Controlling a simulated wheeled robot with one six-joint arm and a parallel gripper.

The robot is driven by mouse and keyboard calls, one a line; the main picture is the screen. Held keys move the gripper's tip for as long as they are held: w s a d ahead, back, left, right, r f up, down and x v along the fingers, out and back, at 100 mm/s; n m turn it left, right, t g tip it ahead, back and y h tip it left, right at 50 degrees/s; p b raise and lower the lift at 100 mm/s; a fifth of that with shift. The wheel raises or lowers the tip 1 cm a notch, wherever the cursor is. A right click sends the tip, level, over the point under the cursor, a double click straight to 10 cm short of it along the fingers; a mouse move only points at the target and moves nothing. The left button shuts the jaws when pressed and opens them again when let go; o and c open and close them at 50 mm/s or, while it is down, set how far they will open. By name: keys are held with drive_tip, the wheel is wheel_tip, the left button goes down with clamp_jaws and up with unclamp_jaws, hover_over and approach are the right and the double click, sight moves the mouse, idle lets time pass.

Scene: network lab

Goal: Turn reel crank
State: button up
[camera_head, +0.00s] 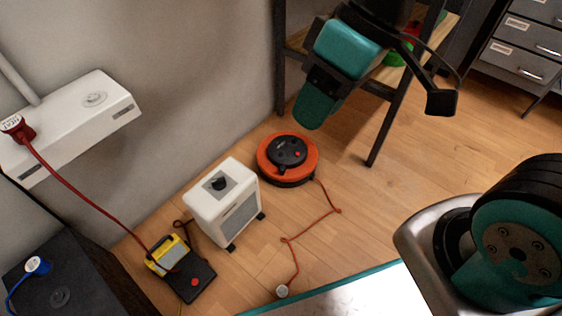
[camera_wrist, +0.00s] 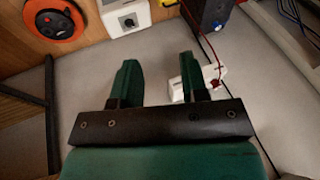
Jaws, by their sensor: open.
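The cable reel is an orange disc (camera_head: 264,167) with a black hub, lying on the wood floor in the middle of the head view. Its black hub (camera_head: 287,150) carries a small red spot and a dark knob-like part; the exact crank shape is too small to tell. The reel also shows at the top left of the wrist view (camera_wrist: 78,33). My gripper (camera_head: 311,115) hangs in front of the shelf frame, appearing above the reel in the picture and apart from it. In the wrist view my gripper (camera_wrist: 160,62) has its two green fingers spread with nothing between them.
A dark-legged shelf (camera_head: 389,120) stands behind. A red cord (camera_head: 315,227) runs from the reel across the floor to a plug (camera_head: 282,291). Floor right of the reel is clear.

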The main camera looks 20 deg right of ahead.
drive_tip(key=w+a+f+n+y, duration=0.1)
drive_tip(key=w+a+f+y, duration=0.2)
drive_tip(key=w, duration=0.9)
drive_tip(key=t+y+p, duration=0.2)
drive_tip(key=t+y, duration=0.1)
drive_tip(key=t, duration=0.5)
hover_over(284, 171)
drive_tip(key=s+a, duration=0.2)
drive_tip(key=a, duration=0.2)
wheel_tip(284, 171, down, 29)
drive_tip(key=s+d+f+m+t+h, duration=0.35)
drive_tip(key=s+f, duration=0.25)
drive_tip(key=f, duration=0.5)
drive_tip(key=s+d+f+m+t+h, duration=0.2)
drive_tip(key=s+d+f+h, duration=0.4)
drive_tip(key=f, duration=0.6)
drive_tip(key=w+a+f+y+b, duration=0.1)
drive_tip(key=w+f+b, duration=0.1)
drive_tip(key=w+b, duration=0.2)
drive_tip(key=w+a+f+b, duration=0.2)
drive_tip(key=w+b, duration=0.2)
drive_tip(key=w+a+f+y+b, duration=0.1)
drive_tip(key=w+a+b, duration=0.1)
drive_tip(key=w+b, duration=0.2)
drive_tip(key=shift+w+a+f+g+y+b, duration=0.1)
drive_tip(key=shift+w+f+g+y+b, duration=0.15)
drive_tip(key=shift+w+f+y+b, duration=0.25)
drive_tip(key=shift+w+a+r, duration=0.1)
drive_tip(key=shift+w, duration=0.45)
